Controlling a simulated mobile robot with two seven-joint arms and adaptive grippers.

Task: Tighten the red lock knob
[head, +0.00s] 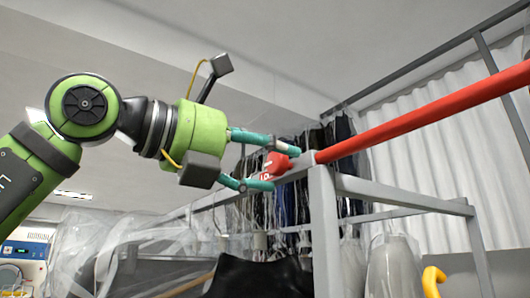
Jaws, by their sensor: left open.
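The red lock knob (277,164) is at the end of a grey metal frame, left of the upright post. My left gripper (284,168) comes in from the left with its two teal fingers apart, one above and one below the knob. The knob shows between the fingers; I cannot tell whether either finger touches it. My right gripper is not in view.
A long red bar (430,115) runs from the frame up to the right edge. The grey post (325,230) stands below it. Dark garments (335,133) hang behind, with clear plastic covers (150,255) at lower left. A yellow hook (432,278) is at lower right.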

